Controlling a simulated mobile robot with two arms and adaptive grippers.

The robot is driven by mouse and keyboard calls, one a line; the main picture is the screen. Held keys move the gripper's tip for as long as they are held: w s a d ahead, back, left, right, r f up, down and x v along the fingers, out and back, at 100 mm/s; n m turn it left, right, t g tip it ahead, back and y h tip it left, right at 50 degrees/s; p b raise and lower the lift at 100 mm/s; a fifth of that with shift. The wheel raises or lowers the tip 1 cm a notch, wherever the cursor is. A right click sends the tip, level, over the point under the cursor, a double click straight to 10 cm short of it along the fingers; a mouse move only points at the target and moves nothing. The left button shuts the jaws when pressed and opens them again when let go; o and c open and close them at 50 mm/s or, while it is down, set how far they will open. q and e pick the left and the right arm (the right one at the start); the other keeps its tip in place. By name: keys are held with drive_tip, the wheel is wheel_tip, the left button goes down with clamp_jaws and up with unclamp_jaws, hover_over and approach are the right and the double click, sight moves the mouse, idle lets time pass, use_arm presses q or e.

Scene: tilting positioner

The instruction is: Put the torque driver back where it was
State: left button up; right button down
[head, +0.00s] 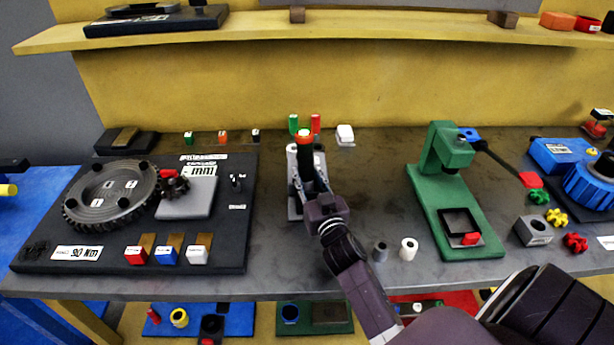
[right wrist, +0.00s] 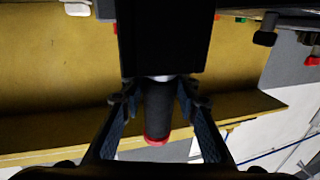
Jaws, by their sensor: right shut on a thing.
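The torque driver (head: 304,136) shows in the head view as a dark upright body with an orange-red and white top, at the back middle of the grey bench. My right gripper (head: 307,180) is shut on it. In the right wrist view a dark round grip with a red end (right wrist: 157,108) sits between both fingers, below a large black block-shaped part. A small stand with a green prong (head: 293,124) and a red prong (head: 316,124) is right at the driver. The gripper hides its lower part, so I cannot tell whether the driver touches it. My left gripper is not in view.
A black board with a large gear (head: 110,194) lies to the left. A green press (head: 450,190) stands to the right. A grey cylinder (head: 380,252) and a white cylinder (head: 408,248) stand near the front edge. A yellow shelf (head: 250,30) runs above the bench.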

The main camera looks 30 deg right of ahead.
sight(307, 184)
drive_tip(key=c, duration=1.9)
unclamp_jaws()
drive_tip(key=shift+f, duration=0.25)
drive_tip(key=shift+c, duration=0.2)
drive_tip(key=o, duration=0.4)
drive_tip(key=shift+w, duration=0.1)
drive_tip(key=shift+o, duration=0.2)
drive_tip(key=shift+f+b, duration=0.35)
drive_tip(key=shift+b, duration=0.15)
drive_tip(key=b+v, duration=0.1)
drive_tip(key=v, duration=0.6)
drive_tip(key=shift+w+a+b, duration=0.1)
drive_tip(key=shift+a+b, duration=0.15)
drive_tip(key=shift+b, duration=0.15)
drive_tip(key=shift+s+a, duration=0.1)
drive_tip(key=shift+s, duration=0.35)
drive_tip(key=shift+r, duration=0.1)
